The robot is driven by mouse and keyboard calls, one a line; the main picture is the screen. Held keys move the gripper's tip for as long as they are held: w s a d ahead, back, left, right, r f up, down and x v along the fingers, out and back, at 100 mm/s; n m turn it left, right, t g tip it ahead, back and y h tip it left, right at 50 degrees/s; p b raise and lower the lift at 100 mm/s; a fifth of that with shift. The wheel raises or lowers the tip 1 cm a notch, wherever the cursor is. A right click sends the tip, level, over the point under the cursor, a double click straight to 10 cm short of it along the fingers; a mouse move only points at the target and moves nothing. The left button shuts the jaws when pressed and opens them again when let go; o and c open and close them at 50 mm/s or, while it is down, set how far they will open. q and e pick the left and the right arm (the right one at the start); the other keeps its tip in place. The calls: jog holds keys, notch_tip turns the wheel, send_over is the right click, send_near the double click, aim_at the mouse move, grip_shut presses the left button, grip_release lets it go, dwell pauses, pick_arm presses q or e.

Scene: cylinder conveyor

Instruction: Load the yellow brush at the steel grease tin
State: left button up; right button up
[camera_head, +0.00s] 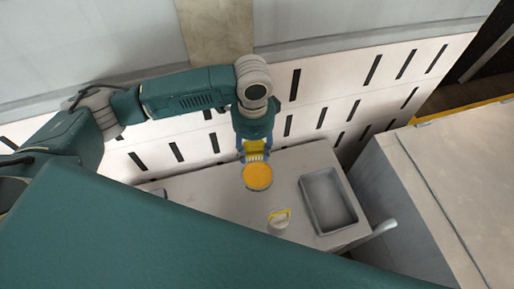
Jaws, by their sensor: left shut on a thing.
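My left gripper (254,155) points down over the back of the pale worktop and is shut on the yellow brush (255,146). The brush's yellow body shows between the fingers, with a paler edge below it. The steel grease tin (258,187) is round and open, filled with orange-yellow grease. It stands just in front of the gripper, and the brush is at its far rim in the picture. I cannot tell whether the brush touches the grease. My right gripper is out of view.
A grey rectangular tray (345,222) lies to the right of the tin. A slotted white panel (310,100) rises behind the worktop (205,195). A large pale cabinet (455,185) stands at right.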

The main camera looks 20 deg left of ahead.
aim_at(256, 156)
pick_arm(q)
jog(key=f+m+p, duration=0.2)
jog(key=m, duration=0.1)
jog(key=f+m+p, duration=0.1)
jog(key=m, duration=0.1)
jog(key=shift+d+f, duration=0.1)
jog(key=shift+d, duration=0.2)
jog(key=shift+s+f+m+p, duration=0.15)
jog(key=shift+f+m+p, duration=0.3)
jog(key=shift+m, duration=0.45)
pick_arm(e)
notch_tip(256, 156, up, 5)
pick_arm(q)
jog(key=shift+f, duration=0.35)
jog(key=shift+d+f+b, duration=0.1)
jog(key=shift+f+b, duration=0.25)
jog(key=shift+b, duration=0.2)
notch_tip(256, 156, down, 4)
jog(key=b, duration=0.5)
jog(key=shift+f, duration=0.25)
jog(key=shift+f+b, duration=0.4)
jog(key=shift+b, duration=0.3)
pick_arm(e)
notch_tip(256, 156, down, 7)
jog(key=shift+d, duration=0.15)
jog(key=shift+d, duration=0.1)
pick_arm(q)
jog(key=shift+f, duration=0.45)
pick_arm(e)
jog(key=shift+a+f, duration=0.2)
